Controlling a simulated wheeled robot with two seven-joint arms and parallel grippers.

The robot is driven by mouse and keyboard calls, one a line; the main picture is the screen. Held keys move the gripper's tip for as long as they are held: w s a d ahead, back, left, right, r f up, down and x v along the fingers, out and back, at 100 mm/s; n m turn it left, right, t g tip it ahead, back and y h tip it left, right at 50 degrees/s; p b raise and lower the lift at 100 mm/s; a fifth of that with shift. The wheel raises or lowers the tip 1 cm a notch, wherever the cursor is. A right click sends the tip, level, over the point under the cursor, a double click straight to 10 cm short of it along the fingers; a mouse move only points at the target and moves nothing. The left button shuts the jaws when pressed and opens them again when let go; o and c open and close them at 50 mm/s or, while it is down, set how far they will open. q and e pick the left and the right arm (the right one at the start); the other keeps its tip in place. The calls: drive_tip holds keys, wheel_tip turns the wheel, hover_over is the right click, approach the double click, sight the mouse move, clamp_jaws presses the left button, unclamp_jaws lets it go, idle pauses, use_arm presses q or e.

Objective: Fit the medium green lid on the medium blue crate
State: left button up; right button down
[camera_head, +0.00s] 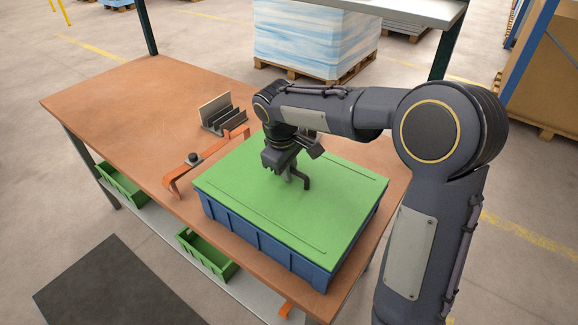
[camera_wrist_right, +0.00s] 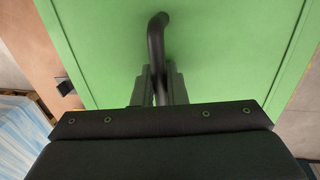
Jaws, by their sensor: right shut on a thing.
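The green lid (camera_head: 330,215) lies over the top of the blue crate (camera_head: 262,235) on the brown table. Its edges look roughly in line with the crate's rim; I cannot tell whether it is fully seated. My right gripper (camera_head: 290,176) is above the lid's middle, shut on the lid's dark handle (camera_head: 306,182). In the right wrist view the handle (camera_wrist_right: 157,50) stands between the fingers of the gripper (camera_wrist_right: 160,88), with the green lid (camera_wrist_right: 225,45) behind it. The crate is hidden in that view. My left gripper is not in view.
An orange clamp-like piece (camera_head: 190,165) lies left of the crate, and a small rack with dark plates (camera_head: 220,115) stands behind it. The table's (camera_head: 120,100) left part is clear. Green bins (camera_head: 207,252) sit on the shelf below. A wrapped pallet load (camera_head: 310,40) stands behind.

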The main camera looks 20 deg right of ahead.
drive_tip(key=shift+f, duration=0.55)
idle(0.4)
drive_tip(key=c, duration=1.4)
unclamp_jaws()
